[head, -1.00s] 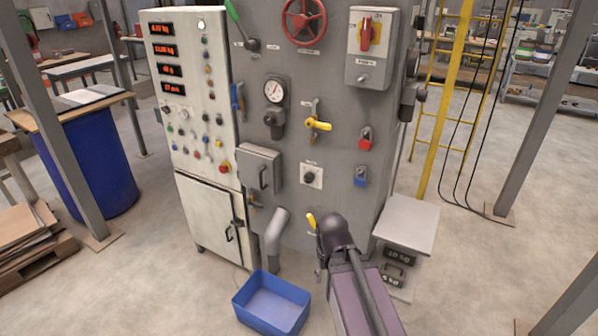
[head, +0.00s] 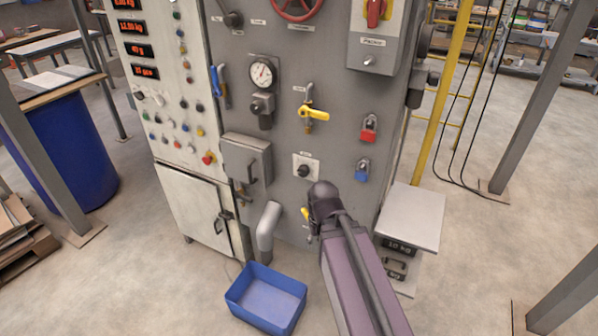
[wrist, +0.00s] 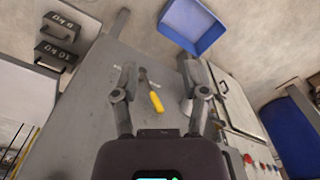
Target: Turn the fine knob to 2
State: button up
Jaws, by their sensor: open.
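A small black knob (head: 304,170) on a white square plate sits low on the grey machine panel; I take it for the fine knob, but its label and setting are too small to read. My dark arm end is just right of and below it in the head view, and I cannot tell the depth gap. My gripper (wrist: 162,90) shows in the wrist view with its two fingers spread and nothing between them touching. Beyond them is a yellow-handled lever (wrist: 156,102), partly hidden in the head view (head: 305,213). The knob is not visible in the wrist view.
Below are a grey spout (head: 267,228) and blue bin (head: 265,298). A scale platform (head: 412,212) stands right.

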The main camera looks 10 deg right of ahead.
jog(key=shift+d, duration=0.2)
jog(key=o, duration=0.4)
jog(key=shift+d, duration=0.1)
jog(key=shift+o, duration=0.5)
jog(key=shift+f, duration=0.1)
jog(key=w+d+f+n+t+h+b, duration=0.2)
jog(key=w+n+t+h+b, duration=0.4)
jog(key=w+n+h+b, duration=0.55)
jog(key=w+a+r+n+t+y+b, duration=0.1)
jog(key=w+a+r+n+t+b, duration=0.3)
jog(key=a+n+t, duration=0.5)
jog(key=w+r+n, duration=0.1)
jog(key=n, duration=0.5)
jog(key=shift+w+a+y, duration=0.2)
jog(key=shift+w+y, duration=0.05)
jog(key=shift+y, duration=0.1)
